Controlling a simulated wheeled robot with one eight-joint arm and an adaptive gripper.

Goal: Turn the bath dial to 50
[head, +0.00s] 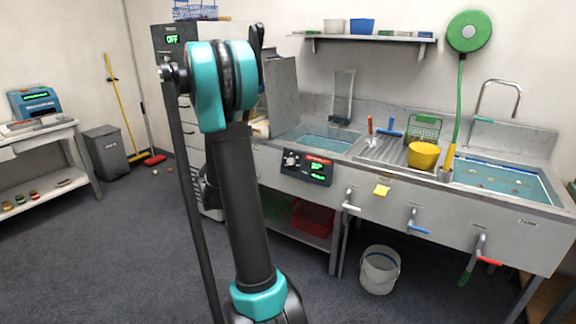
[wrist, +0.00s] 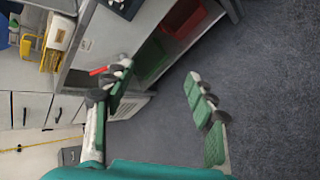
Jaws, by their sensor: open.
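The black control panel (head: 307,167) is on the front of the steel sink unit, below the left basin. It has a round dial (head: 291,160) at its left and green displays at its right; I cannot read the setting. In the wrist view only a corner of a dark panel (wrist: 124,7) shows at the top edge, and no dial is clear there. My gripper (wrist: 156,76) is open and empty, its two green-padded fingers apart, pointing along the front of the unit and clear of the panel. In the head view my own arm hides the gripper.
A red crate (head: 313,218) stands on the lower shelf. A white bucket (head: 380,270) is on the floor below lever taps (head: 415,222). The carpet (head: 120,240) at left is mostly clear.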

